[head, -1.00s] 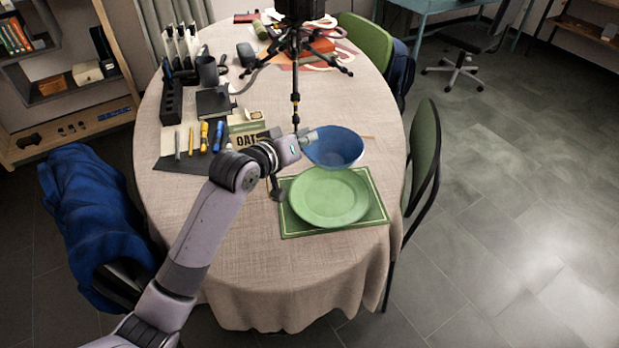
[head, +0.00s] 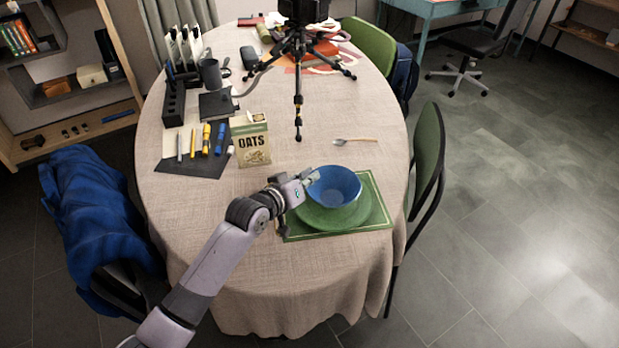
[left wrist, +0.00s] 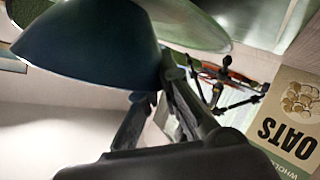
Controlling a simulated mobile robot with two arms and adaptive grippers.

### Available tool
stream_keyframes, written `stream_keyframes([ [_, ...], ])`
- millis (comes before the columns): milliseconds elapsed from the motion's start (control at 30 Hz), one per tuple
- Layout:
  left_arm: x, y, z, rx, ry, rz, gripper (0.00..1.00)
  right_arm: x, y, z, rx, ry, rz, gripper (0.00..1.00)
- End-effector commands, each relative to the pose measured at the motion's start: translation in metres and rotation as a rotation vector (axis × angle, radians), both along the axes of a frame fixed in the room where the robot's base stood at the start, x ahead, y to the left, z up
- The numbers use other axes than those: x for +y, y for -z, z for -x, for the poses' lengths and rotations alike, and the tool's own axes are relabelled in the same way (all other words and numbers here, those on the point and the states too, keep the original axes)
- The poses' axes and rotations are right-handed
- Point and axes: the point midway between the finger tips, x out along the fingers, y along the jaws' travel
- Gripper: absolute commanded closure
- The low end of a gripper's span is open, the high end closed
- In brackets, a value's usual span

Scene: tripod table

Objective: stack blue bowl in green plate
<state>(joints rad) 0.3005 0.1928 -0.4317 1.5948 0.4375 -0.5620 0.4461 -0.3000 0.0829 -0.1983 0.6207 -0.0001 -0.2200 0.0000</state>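The blue bowl (head: 335,184) is upright over the green plate (head: 340,220), a little toward the plate's far side. I cannot tell whether it touches the plate. The plate lies on a green placemat (head: 378,210) near the table's right front edge. My left gripper (head: 311,178) is shut on the bowl's left rim. In the left wrist view the bowl (left wrist: 85,45) fills the upper left, its rim at the fingers (left wrist: 160,98), with the plate (left wrist: 190,22) behind it. My right gripper is not in view.
An oats box (head: 253,145) stands left of the bowl. A spoon (head: 350,141) lies beyond it. A tripod (head: 299,75) stands farther back. Pens and holders occupy the table's left side. A green chair (head: 428,165) is close on the right. The front of the table is clear.

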Motion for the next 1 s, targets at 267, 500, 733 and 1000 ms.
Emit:
stream_keyframes([
  [267, 0.000, 0.007, 0.000, 0.000, 0.000, 0.000, 0.95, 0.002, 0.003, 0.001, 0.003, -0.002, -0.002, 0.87],
  [500, 0.000, 0.006, 0.000, 0.000, 0.000, 0.000, 0.79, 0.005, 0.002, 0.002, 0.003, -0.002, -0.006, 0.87],
  [733, 0.000, 0.006, 0.000, 0.000, 0.000, 0.000, 0.75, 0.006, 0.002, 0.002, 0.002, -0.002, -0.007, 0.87],
  [1000, 0.003, -0.002, 0.004, 0.002, -0.001, 0.000, 0.75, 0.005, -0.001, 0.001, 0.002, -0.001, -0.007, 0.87],
])
